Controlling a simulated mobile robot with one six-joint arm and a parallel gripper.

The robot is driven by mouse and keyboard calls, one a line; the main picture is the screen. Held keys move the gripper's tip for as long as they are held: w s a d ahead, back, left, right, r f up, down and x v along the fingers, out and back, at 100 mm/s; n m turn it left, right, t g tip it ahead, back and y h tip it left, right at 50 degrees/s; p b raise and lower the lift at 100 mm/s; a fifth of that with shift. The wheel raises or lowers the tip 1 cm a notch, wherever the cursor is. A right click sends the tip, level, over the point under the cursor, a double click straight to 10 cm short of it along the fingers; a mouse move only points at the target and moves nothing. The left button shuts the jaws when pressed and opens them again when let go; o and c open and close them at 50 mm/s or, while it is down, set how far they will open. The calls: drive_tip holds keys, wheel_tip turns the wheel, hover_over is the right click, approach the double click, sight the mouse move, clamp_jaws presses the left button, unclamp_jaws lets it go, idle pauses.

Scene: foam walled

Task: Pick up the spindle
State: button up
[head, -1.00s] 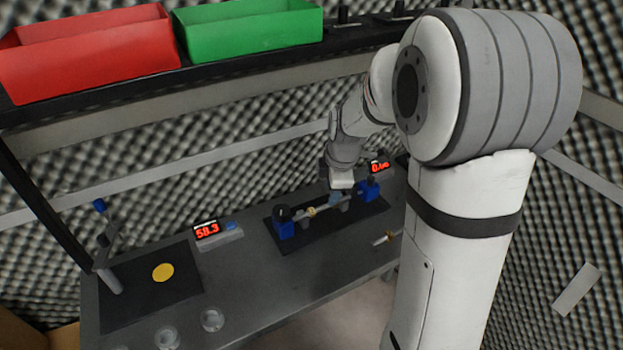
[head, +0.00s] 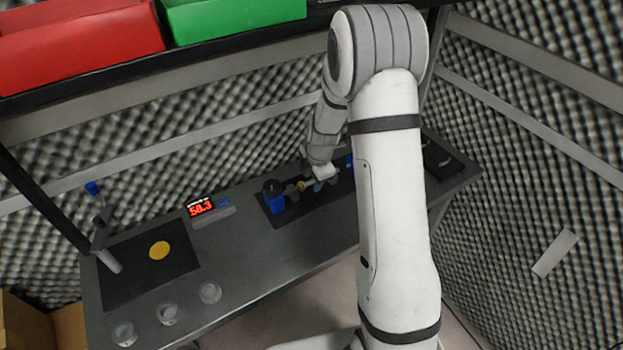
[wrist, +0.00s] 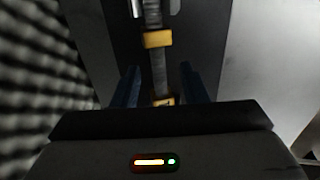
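The spindle looks to be a grey shaft with yellow bands (head: 302,186), lying on the black fixture mat (head: 272,208) by a blue block. In the wrist view the spindle (wrist: 157,70) runs up the picture, with one yellow band above the fingertips and another near the gripper body. My gripper (wrist: 159,75) is open. Its two dark fingers stand on either side of the shaft with a gap on each side. In the head view my gripper (head: 320,178) is over the fixture, and my arm hides the fixture's right part.
A display reading 58.3 (head: 201,207) stands left of the fixture. A yellow disc (head: 159,251) and glass dishes (head: 210,293) are further left. Red (head: 80,45) and green (head: 235,20) bins sit on the shelf above. Foam walls close in the bench.

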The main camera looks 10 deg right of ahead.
drive_tip(key=shift+f, duration=0.2)
drive_tip(key=shift+c, duration=0.3)
clamp_jaws()
